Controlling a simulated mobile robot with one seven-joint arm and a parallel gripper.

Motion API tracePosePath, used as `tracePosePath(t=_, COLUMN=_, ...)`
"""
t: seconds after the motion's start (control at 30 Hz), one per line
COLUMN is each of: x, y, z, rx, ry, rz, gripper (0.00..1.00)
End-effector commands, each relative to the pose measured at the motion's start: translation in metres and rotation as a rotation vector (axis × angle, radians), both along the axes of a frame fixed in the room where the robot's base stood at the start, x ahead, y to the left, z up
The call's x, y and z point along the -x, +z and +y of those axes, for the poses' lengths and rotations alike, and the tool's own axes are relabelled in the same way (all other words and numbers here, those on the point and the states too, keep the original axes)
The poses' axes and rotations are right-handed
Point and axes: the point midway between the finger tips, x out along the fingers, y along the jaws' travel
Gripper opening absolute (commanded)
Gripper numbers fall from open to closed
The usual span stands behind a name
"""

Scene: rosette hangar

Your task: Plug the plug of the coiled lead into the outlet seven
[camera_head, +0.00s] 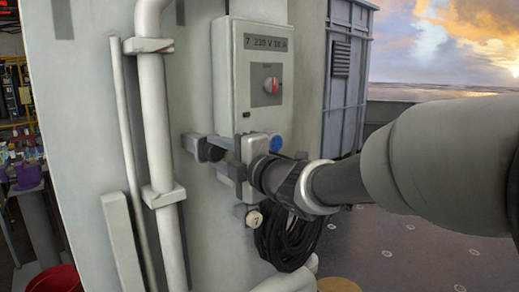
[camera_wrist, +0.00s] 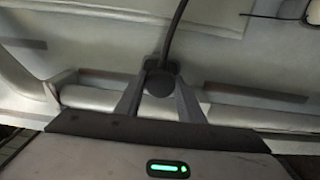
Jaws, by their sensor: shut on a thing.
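The outlet seven box (camera_head: 262,50), pale grey and marked "7 230 V 16 A", is on the grey wall in the head view. It has a red switch. A blue round part (camera_head: 276,143) shows below the switch, partly behind my gripper. My gripper (camera_wrist: 159,88) is shut on the dark round plug (camera_wrist: 159,82) in the wrist view, with its lead (camera_wrist: 178,32) running up from it. In the head view my gripper (camera_head: 212,152) is in front of the box's lower part, its fingers pointing left. I cannot tell whether the plug touches the outlet.
The black coiled lead (camera_head: 288,238) hangs below the box, next to a small round fitting (camera_head: 253,218). A thick vertical pipe (camera_head: 155,120) with brackets runs left of the box. A red bucket (camera_head: 58,279) stands at the lower left. Open floor (camera_head: 400,250) lies to the right.

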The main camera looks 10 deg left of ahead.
Motion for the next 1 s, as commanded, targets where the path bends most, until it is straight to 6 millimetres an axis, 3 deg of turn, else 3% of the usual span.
tracePosePath(t=1.0, x=0.027, y=0.001, z=-0.032, rx=-0.002, ry=-0.001, rz=-0.001, gripper=0.0)
